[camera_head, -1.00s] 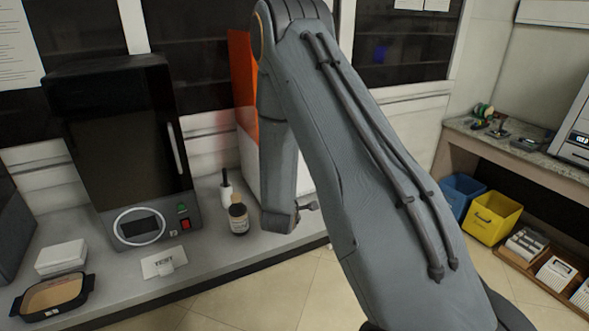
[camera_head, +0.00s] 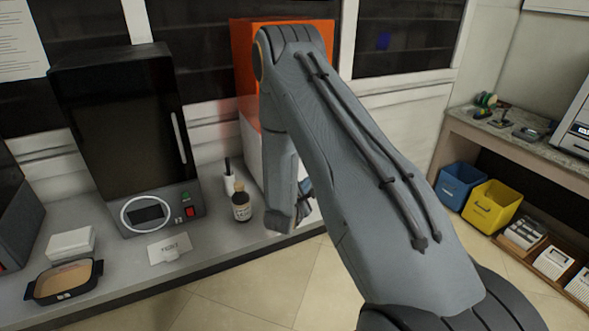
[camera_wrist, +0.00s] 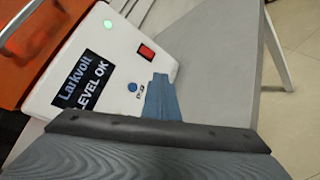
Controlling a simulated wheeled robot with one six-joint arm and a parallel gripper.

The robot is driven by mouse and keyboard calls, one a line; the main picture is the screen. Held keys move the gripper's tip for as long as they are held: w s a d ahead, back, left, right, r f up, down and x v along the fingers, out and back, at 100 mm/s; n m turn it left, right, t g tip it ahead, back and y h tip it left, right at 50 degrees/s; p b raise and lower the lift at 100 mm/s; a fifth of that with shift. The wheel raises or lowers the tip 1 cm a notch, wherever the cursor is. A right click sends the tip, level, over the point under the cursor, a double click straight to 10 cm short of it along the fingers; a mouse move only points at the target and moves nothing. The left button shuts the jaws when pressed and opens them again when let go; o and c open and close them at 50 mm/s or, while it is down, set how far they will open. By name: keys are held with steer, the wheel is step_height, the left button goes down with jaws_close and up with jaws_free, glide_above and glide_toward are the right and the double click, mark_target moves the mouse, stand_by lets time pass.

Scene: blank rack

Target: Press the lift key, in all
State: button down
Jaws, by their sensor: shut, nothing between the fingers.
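The white and orange Larkvolt machine (camera_wrist: 110,35) fills the left of the wrist view. Its dark display (camera_wrist: 82,80) reads "Larkvolt LEVEL OK". A round blue button (camera_wrist: 132,87) sits on its front right of the display, with a small label beside it too small to read. A red switch (camera_wrist: 147,51) and a lit green lamp (camera_wrist: 107,23) are on the same face. My gripper (camera_wrist: 163,85) is shut and empty, its tips just right of the blue button; whether they touch the face I cannot tell. In the head view the machine (camera_head: 285,35) is mostly behind my arm.
A brown bottle (camera_head: 241,207) stands on the grey counter left of my arm. A black machine (camera_head: 125,130), a small card (camera_head: 169,248), a white box (camera_head: 70,242) and a black tray (camera_head: 62,282) are further left. Yellow (camera_head: 493,207) and blue (camera_head: 461,186) bins are at right.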

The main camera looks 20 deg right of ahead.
steer(key=w+b, duration=0.2)
steer(key=w, duration=0.5)
steer(key=shift+a+b, duration=0.15)
steer(key=shift+b, duration=0.2)
stand_by(1.7)
steer(key=shift+w, duration=0.4)
